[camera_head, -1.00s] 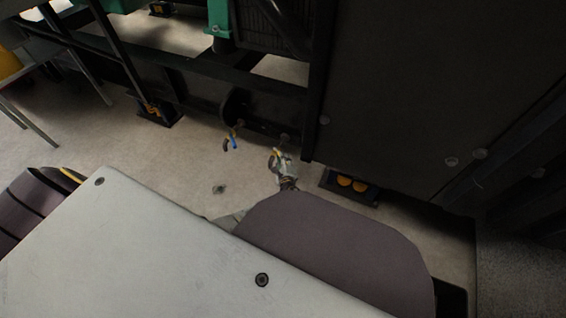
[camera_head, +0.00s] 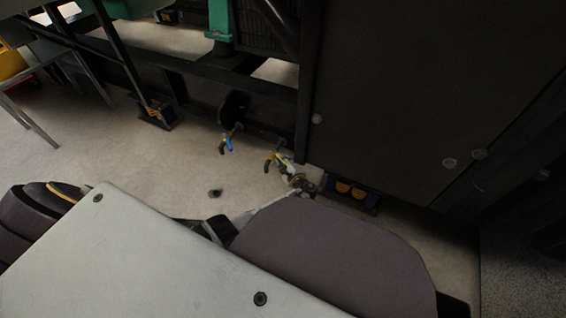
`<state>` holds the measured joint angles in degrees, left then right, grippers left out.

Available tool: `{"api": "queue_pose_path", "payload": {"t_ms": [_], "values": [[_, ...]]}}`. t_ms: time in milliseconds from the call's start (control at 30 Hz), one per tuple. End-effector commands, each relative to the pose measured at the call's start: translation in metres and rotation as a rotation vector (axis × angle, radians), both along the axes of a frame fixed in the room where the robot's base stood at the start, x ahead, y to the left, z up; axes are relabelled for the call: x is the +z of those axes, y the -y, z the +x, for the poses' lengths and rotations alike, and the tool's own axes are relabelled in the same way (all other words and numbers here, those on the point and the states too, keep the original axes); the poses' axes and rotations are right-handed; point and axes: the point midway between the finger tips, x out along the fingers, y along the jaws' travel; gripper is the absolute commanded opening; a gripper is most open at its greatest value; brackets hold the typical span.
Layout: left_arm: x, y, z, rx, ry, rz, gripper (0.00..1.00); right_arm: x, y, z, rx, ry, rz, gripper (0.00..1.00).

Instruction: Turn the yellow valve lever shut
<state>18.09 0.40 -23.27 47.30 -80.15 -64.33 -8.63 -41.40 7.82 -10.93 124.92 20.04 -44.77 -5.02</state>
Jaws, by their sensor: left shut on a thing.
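The yellow valve lever (camera_head: 270,158) is small in the head view, low beside the dark frame. Its dark end points down and left. My left gripper (camera_head: 287,168) is just to its right, grey and dark, partly hidden by the large purple-grey arm link in front. It is shut, apparently on the yellow lever, though the contact is too small to see clearly. My right gripper is not in view.
A blue valve lever (camera_head: 228,144) hangs just left of the yellow one. A black frame rail (camera_head: 190,76) runs above, and a large dark panel (camera_head: 420,90) stands at the right. A small dark object (camera_head: 215,193) lies on the otherwise open floor (camera_head: 120,150).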

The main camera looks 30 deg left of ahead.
Motion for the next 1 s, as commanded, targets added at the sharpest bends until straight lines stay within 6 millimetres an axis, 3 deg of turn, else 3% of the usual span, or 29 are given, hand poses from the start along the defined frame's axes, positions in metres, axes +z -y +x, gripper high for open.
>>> {"api": "queue_pose_path", "payload": {"t_ms": [1000], "values": [[-0.0012, 0.0043, 0.0103, 0.142, -0.002, -0.001, 0.00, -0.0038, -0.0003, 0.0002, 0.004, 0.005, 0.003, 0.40]]}}
